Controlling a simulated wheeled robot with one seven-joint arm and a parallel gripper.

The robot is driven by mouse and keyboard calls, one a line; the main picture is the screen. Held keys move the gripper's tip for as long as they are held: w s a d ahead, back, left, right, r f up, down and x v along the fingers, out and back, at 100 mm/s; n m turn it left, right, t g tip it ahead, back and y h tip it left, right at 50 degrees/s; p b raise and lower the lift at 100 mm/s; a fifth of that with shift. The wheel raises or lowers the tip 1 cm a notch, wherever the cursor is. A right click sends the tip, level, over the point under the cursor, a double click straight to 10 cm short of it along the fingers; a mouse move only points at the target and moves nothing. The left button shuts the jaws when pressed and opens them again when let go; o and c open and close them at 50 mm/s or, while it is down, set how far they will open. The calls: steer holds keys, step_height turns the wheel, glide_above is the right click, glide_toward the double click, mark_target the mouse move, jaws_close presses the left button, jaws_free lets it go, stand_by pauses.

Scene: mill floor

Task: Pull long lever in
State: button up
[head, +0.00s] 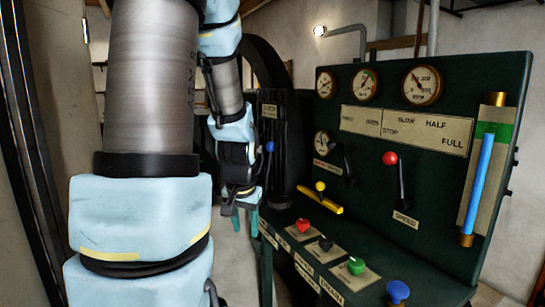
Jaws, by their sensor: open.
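No lever is labelled as the long one, and I cannot tell for certain which it is. A lever with a blue ball knob (270,147) stands at the left end of the green machine, just right of my arm. Its lower part is hard to make out against the dark machine. A black lever with a red ball knob (390,158) is on the upright panel above a "SPEED" label. My gripper (245,220) points down, open and empty, with teal fingers. In the picture it is below and left of the blue knob, apart from it, near the console's left edge.
The sloping console carries a yellow bar handle (320,200) and red (303,226), green (356,266) and blue (398,291) knobs. Gauges (422,85) and a blue tube (479,183) are on the panel. A dark wheel stands behind my arm. Floor shows left of the console.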

steer(key=w+m+t, duration=0.2)
steer(key=w+m, duration=0.1)
steer(key=w, duration=0.7)
steer(key=w+r+m+t+b, duration=0.1)
steer(key=w+m+t, duration=0.2)
steer(key=w, duration=0.6)
steer(key=w+a+m+t+b, duration=0.1)
steer(key=w+m+t, duration=0.1)
steer(key=w, duration=0.8)
steer(key=shift+w+r+m+t+h, duration=0.3)
steer(key=shift+r+m+h, duration=0.1)
steer(key=shift+m, duration=0.2)
jaws_close()
steer(key=w+d+m+t+h+b, duration=0.1)
steer(key=w+d+m+t+h, duration=0.1)
steer(key=w+m, duration=0.3)
steer(key=w+d+r+m+t+h+b, duration=0.1)
steer(key=w+d+m+t+h, duration=0.1)
steer(key=w+m, duration=0.4)
steer(key=shift+w+r+h, duration=0.2)
steer(key=shift+w+h, duration=0.4)
steer(key=shift+w, duration=0.8)
